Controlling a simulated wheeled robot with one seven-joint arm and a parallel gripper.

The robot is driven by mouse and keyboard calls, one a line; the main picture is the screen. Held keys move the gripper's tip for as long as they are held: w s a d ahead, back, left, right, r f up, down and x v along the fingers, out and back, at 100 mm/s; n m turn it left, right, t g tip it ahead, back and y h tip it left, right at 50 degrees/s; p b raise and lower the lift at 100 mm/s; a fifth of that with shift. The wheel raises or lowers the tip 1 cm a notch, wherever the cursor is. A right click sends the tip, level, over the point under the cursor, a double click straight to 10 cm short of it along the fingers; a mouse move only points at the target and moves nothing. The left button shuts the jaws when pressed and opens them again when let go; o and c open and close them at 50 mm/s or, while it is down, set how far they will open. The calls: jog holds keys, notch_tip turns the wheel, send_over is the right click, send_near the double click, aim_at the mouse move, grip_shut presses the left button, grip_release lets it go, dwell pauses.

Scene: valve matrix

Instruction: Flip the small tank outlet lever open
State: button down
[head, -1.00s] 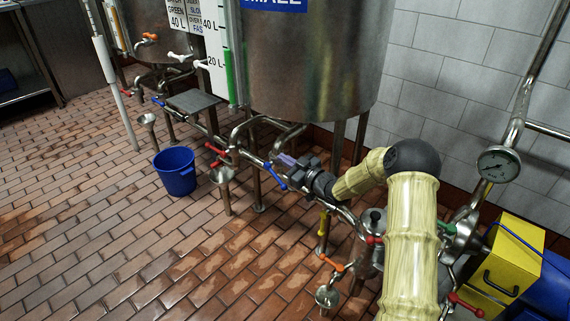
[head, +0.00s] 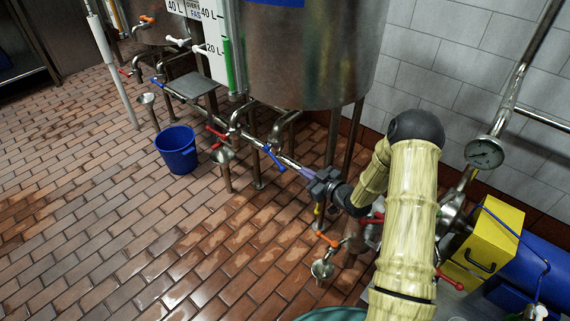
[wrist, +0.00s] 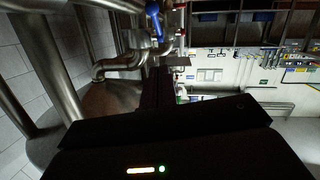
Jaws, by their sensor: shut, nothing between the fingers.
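The small tank (head: 305,55) is the big steel tank at the top of the head view, with the lower edge of its blue sign just showing. A blue lever (head: 274,158) hangs slanted on the pipework below it. A red lever (head: 217,134) is on the pipe to its left. I cannot tell for certain which is the outlet lever. My gripper (head: 306,172) is shut and empty, to the right of and slightly below the blue lever in the picture, apparently apart from it. In the wrist view a blue lever (wrist: 154,21) shows beyond my dark fingers (wrist: 157,88).
Pipes run low under the tank, with a steel funnel (head: 223,155) and tank legs close by. A blue bucket (head: 176,150) stands on the tiled floor. An orange lever (head: 327,239) and a yellow box (head: 485,245) are at right.

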jog(key=b, duration=0.4)
send_near(280, 165)
jog(key=w+a+r, duration=0.4)
jog(key=f, duration=0.1)
jog(key=w+f+b, duration=0.1)
jog(key=f, duration=0.1)
jog(key=shift+w+a+f+b, duration=0.1)
jog(key=shift+w+a+b, duration=0.25)
jog(key=shift+a+b, duration=0.05)
jog(key=shift+w+a+f, duration=0.1)
jog(key=shift+w+f, duration=0.1)
jog(key=shift+w, duration=0.05)
jog(key=shift+w+a+f, duration=0.1)
jog(key=shift+w+f, duration=0.05)
jog(key=shift+f, duration=0.4)
jog(key=shift+w+a+f, duration=0.1)
jog(key=shift+a+f, duration=0.05)
jog(key=shift+f, duration=0.4)
jog(key=shift+s+d, duration=0.1)
